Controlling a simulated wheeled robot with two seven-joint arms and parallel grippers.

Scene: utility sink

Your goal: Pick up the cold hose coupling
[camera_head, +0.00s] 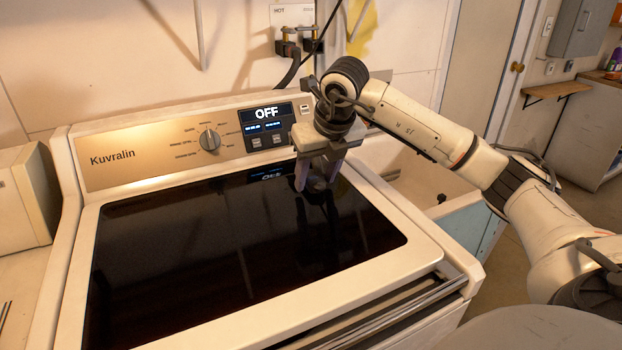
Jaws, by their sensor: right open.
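A wall valve box (293,17) with a "HOT" label shows at the top centre, behind the washer. Valves with brass-coloured parts (288,33) and dark fittings sit at its lower edge, and a dark hose (291,72) curves down from them. I cannot clearly make out which fitting is the cold hose coupling; part of that area is small or behind my right arm. My right gripper (318,188) points down over the dark glass lid, in front of the control panel and well below the valves. It is open, and I see nothing between its fingers. My left gripper is out of view.
The Kuvralin washer (75,310) fills the foreground, with its raised control panel (150,155) reading "OFF". A sink (410,180) stands to its right. A thin dark line runs up past the valve box. The glass lid (200,265) is clear.

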